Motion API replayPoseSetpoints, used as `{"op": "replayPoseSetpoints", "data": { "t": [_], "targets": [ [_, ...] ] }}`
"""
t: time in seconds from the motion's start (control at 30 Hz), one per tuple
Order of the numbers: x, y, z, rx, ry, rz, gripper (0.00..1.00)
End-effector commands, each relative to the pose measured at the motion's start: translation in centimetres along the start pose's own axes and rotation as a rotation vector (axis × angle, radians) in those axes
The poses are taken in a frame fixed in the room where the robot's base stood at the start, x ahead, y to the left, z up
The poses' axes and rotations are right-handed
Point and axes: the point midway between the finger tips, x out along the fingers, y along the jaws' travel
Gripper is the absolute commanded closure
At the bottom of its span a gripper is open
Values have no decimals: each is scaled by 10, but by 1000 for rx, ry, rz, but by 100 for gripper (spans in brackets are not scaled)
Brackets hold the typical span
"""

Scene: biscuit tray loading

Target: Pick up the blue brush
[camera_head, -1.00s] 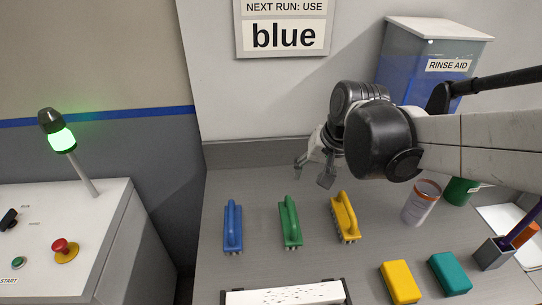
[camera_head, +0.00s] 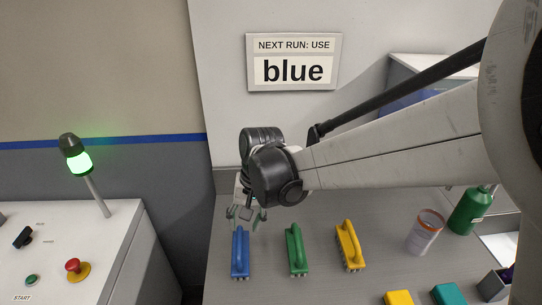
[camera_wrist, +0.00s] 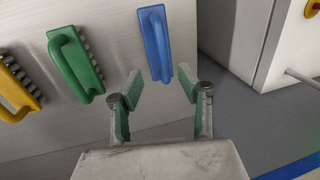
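The blue brush (camera_head: 240,252) lies on the grey worktop, leftmost of three brushes in the head view. It also shows in the wrist view (camera_wrist: 156,46), with its handle facing the camera. My gripper (camera_head: 246,214) is just behind and above the blue brush. In the wrist view my gripper (camera_wrist: 160,88) is open, its two green-padded fingers apart with nothing between them. The near end of the blue brush lies just beyond the fingertips. The green brush (camera_head: 296,250) and the yellow brush (camera_head: 350,247) lie to its right in the head view.
A sign (camera_head: 293,62) on the wall reads "blue". A can (camera_head: 426,231), a green bottle (camera_head: 469,210), a yellow block (camera_head: 398,297) and a teal block (camera_head: 448,294) stand to the right. A control cabinet (camera_head: 110,250) with a red button is left, across a gap.

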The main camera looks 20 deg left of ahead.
Motion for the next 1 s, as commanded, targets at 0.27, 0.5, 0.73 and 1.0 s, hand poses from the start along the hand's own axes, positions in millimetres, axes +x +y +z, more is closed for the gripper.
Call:
{"op": "replayPoseSetpoints", "data": {
  "t": [0.27,0.5,0.73,1.0],
  "targets": [
    [38,-1,-1,-1,0,0,64],
    [57,-3,-5,0,1,0,64],
    [87,-5,-7,1,1,0,64],
    [88,-5,-7,2,1,0,65]
  ]
}}
